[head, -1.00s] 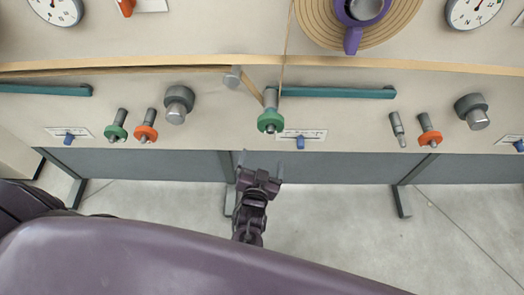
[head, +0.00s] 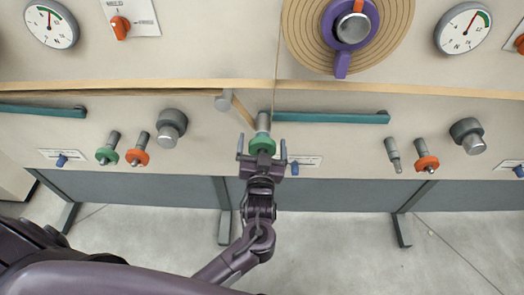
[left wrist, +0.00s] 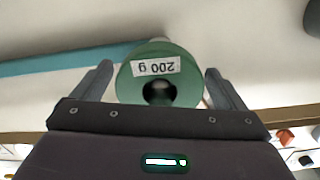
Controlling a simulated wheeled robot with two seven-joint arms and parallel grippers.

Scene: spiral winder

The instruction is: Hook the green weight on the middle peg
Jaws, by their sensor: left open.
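A green weight (head: 262,143) sits at the lower end of a grey cylinder (head: 263,122) at the middle of the panel. In the left wrist view, this weight (left wrist: 185,88) is a round disc with an upside-down "200 g" label and a dark central opening. My left gripper (head: 262,149) is open, with one finger on each side of the weight and visible gaps. Its fingers also flank the weight in the left wrist view (left wrist: 158,72). Another green weight (head: 107,156) is on a grey peg at the left. My right gripper is not in view.
Orange rings (head: 137,157) sit on pegs at left and right. A bare grey peg (head: 393,152) is right of centre. A tan strip (head: 243,111) slants from a round grey post (head: 228,101) toward the middle. Teal bars (head: 335,117) and grey knobs (head: 171,126) line the panel.

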